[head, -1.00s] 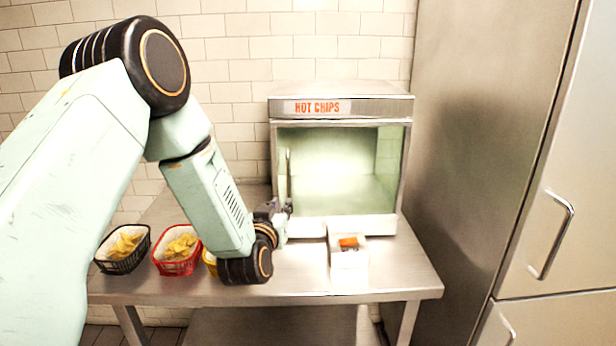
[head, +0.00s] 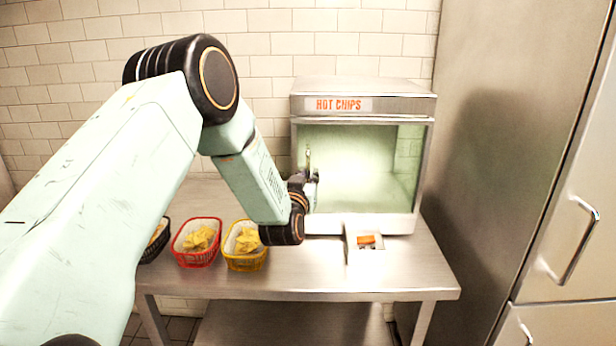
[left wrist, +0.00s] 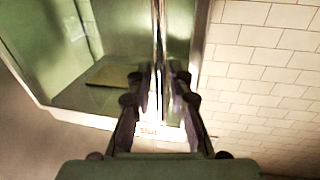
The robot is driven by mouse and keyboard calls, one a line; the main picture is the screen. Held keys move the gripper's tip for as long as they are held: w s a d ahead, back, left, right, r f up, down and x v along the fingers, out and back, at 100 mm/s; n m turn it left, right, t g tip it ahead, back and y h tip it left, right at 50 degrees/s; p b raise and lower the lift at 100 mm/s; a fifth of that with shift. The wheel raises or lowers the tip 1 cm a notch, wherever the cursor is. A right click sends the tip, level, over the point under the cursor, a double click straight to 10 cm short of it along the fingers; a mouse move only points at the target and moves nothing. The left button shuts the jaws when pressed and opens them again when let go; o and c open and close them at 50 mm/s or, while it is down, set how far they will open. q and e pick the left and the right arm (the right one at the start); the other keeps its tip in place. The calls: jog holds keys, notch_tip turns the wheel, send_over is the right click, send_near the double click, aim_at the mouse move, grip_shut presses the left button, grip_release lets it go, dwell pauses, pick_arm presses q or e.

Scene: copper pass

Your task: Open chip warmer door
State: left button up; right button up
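The chip warmer (head: 365,105) is a steel cabinet marked HOT CHIPS, at the back right of the counter. Its glass door (head: 365,170) looks closed, and the inside glows pale green. The upright door handle (head: 308,158) is at the door's left side. My left gripper (head: 312,183) is at the handle's lower part. In the left wrist view its fingers (left wrist: 160,78) lie on both sides of the bright handle bar (left wrist: 157,40). I cannot tell whether they press on it. My right gripper is not in view.
A yellow basket (head: 245,262), a red basket (head: 197,260) and a partly hidden black basket (head: 153,255), with chips, stand left on the steel counter (head: 300,280). A small white box (head: 366,258) sits before the warmer. A tall steel cabinet (head: 490,150) is at the right.

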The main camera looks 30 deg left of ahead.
pick_arm(q)
jog(key=shift+w, duration=0.15)
jog(key=shift+a+f, duration=0.15)
jog(key=shift+a, duration=0.05)
jog(key=shift+c, duration=0.4)
jog(key=c, duration=0.3)
jog(key=shift+d, duration=0.2)
grip_shut()
jog(key=shift+w+a, duration=0.1)
jog(key=shift+a, duration=0.1)
jog(key=shift+d, duration=0.1)
